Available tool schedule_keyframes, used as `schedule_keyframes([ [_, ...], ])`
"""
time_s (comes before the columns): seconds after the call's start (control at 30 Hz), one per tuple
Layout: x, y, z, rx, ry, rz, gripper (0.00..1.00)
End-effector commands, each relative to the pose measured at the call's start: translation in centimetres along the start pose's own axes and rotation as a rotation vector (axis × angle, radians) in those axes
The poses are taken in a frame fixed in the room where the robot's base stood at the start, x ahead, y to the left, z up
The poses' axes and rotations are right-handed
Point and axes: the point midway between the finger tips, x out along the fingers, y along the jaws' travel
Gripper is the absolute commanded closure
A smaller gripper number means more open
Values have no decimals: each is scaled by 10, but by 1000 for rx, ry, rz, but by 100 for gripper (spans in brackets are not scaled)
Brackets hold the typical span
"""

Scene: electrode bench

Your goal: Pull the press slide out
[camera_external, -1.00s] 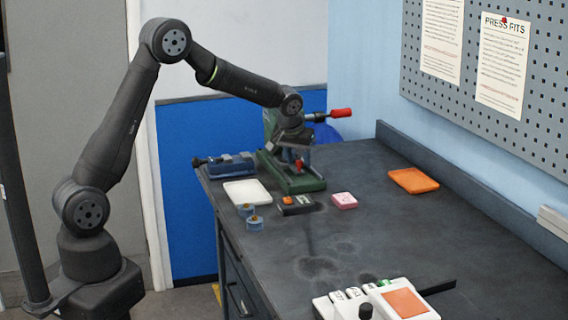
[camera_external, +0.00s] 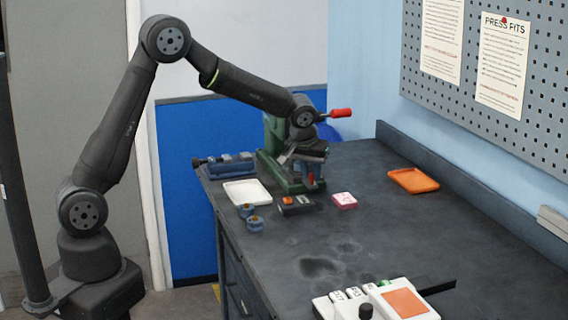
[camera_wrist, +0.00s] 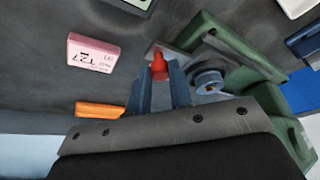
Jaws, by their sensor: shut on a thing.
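The green press (camera_external: 270,170) stands at the far end of the bench, with its red-handled lever (camera_external: 341,113) pointing right. The press slide's red knob (camera_wrist: 158,66) is between the two blue-grey fingers of my gripper (camera_wrist: 160,84). A grey metal plate, which looks like the slide (camera_wrist: 183,55), runs from the knob toward the green base. In the external view my gripper (camera_external: 311,177) is at the front edge of the press base, shut on the knob. My wrist hides part of the press and slide there.
A white tray (camera_external: 246,193), two small blue round parts (camera_external: 254,224) and a dark box with an orange top (camera_external: 296,204) lie near the press. A pink labelled block (camera_external: 344,200) and an orange tray (camera_external: 413,180) lie to the right. The middle of the bench is clear.

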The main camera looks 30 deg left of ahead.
Motion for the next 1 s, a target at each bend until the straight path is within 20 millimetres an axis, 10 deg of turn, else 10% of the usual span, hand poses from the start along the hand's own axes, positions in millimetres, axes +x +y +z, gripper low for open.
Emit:
schedule_keyframes([
  [0.27, -1, 4, 4, 0, -3, 5, 100],
  [0.3, -1, 5, 4, 0, -4, 5, 79],
  [0.4, -1, 5, 4, 1, -3, 5, 59],
  [0.77, -5, 3, 2, 0, -1, 4, 59],
  [1.0, -44, 4, 1, 0, 2, 7, 59],
])
